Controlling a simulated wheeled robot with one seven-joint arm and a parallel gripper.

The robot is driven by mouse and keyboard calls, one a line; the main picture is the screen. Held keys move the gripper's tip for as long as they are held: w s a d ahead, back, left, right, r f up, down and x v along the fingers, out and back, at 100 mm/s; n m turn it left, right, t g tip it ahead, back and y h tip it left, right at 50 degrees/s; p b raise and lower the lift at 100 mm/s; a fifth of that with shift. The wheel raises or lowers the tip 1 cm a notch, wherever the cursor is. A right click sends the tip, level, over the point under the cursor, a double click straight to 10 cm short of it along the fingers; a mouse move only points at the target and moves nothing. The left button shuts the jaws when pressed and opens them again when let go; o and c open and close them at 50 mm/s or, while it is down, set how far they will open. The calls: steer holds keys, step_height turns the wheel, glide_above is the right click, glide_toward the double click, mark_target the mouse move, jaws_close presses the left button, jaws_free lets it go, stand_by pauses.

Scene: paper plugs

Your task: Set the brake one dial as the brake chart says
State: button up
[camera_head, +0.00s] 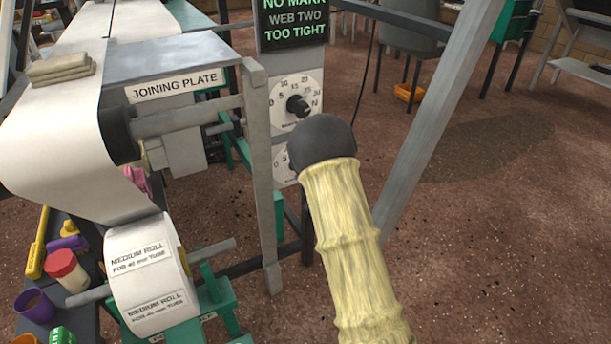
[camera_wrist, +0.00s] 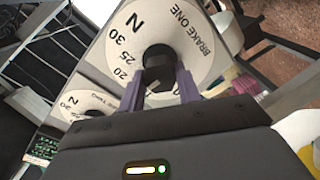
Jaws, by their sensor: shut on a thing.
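The brake one dial (camera_wrist: 120,38) is a white disc marked 20, 25, 30 and N, seen close in the wrist view. My gripper (camera_wrist: 158,88) is shut on its dark knob (camera_wrist: 158,62), one purple finger on each side. The knob's pointer setting cannot be read, as the fingers cover part of the scale. In the head view the lower dial (camera_head: 282,165) is mostly behind my dark wrist and cream-sleeved arm, which also hide the gripper. The upper dial (camera_head: 285,92) has a free black knob (camera_head: 298,105). I cannot identify a brake chart.
A screen (camera_head: 292,30) above the dials reads "NO MARK WEB TWO TOO TIGHT". The joining plate (camera_head: 175,85) and a medium paper roll (camera_head: 150,275) stand left of the dials. A grey slanted post (camera_head: 440,110) rises right of my arm. Open floor lies further right.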

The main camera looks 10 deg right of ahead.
steer(key=shift+f, duration=0.1)
steer(key=o, duration=1)
steer(key=shift+s, duration=0.15)
steer(key=shift+p+v, duration=4.1)
steer(key=shift+v, duration=4.5)
